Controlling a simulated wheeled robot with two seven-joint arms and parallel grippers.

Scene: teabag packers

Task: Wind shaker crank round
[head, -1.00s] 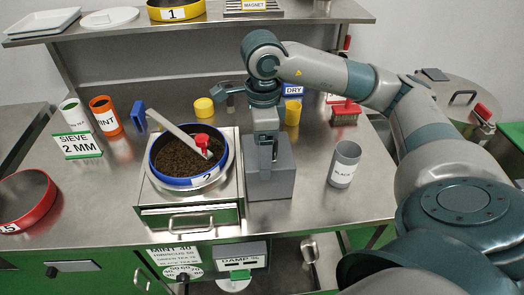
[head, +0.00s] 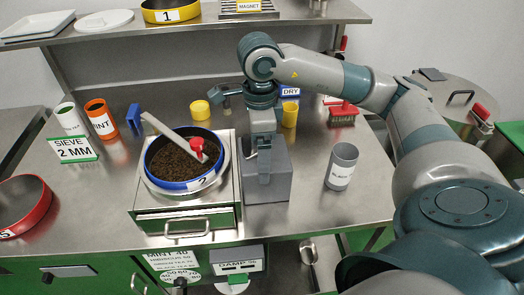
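The shaker (head: 186,222) is a metal box on the bench. A blue-rimmed sieve (head: 203,185) marked 2 sits on it, full of dark leaf. A pale bar (head: 165,131) with a red knob (head: 197,145) crosses the sieve. A grey block (head: 278,183) stands against the shaker's right side. My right gripper (head: 264,165) points down in front of and over this block. I cannot make out a separate crank handle there; the gripper hides that part, and its finger gap is not clear. My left gripper is not in view.
Yellow cups (head: 200,110), an orange cup (head: 101,118) and a sieve sign (head: 73,149) are behind and left. A red sieve (head: 25,205) lies far left.

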